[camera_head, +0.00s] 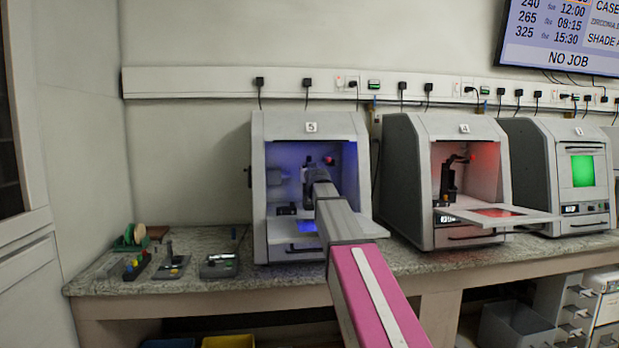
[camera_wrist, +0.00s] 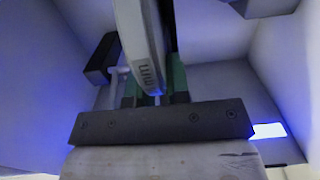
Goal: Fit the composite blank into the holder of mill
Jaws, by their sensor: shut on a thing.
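The mill marked 5 (camera_head: 260,190) stands open at the left of the row, its inside lit blue. My arm reaches into it, and my gripper (camera_head: 318,172) is inside the chamber, small and partly hidden by my arm. In the wrist view my gripper (camera_wrist: 152,92) is shut between green finger pads on a pale, slab-like piece with dark lettering, which I take for the composite blank (camera_wrist: 143,40). The blank stands edge-on and runs up out of the picture. A dark bracket (camera_wrist: 100,60) is close at its left. I cannot tell whether the blank touches the holder.
Pale chamber walls surround my gripper closely. Mill 4 (camera_head: 395,180), red-lit, stands open at right with its flap (camera_head: 530,219) lowered. A further mill (camera_head: 535,180) has a green window. The bench (camera_head: 220,300) holds a disc rack (camera_head: 130,237) and small devices at left.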

